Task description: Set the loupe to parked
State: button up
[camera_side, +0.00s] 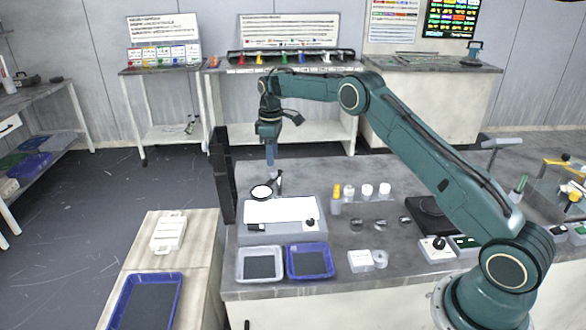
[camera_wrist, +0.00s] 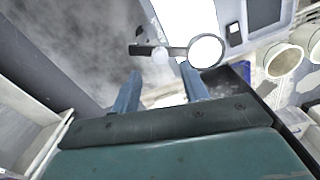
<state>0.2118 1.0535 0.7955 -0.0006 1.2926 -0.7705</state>
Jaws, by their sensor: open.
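The loupe (camera_side: 261,192) is a round pale lens with a dark rim, at the back left corner of a light box (camera_side: 282,233) with a bright white top. A short dark upright piece (camera_side: 279,182) stands beside the lens. In the wrist view the loupe lens (camera_wrist: 206,52) lies ahead of the fingers, with a dark arm running left from it over a pale round pivot. My gripper (camera_side: 270,163) points down above and just behind the loupe. In the wrist view my gripper (camera_wrist: 161,88) has its two blue fingers apart with nothing between them. The loupe is outside the fingers.
A tall dark panel (camera_side: 222,175) stands left of the loupe. Several small bottles (camera_side: 367,190) stand to the right of the light box. A white tray (camera_side: 260,264) and a blue tray (camera_side: 310,262) sit in front. The bench behind the bottles is mostly clear.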

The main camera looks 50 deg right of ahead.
aim_at(273, 170)
jog(key=shift+f, duration=2.8)
jog(key=shift+c, duration=0.3)
grip_shut()
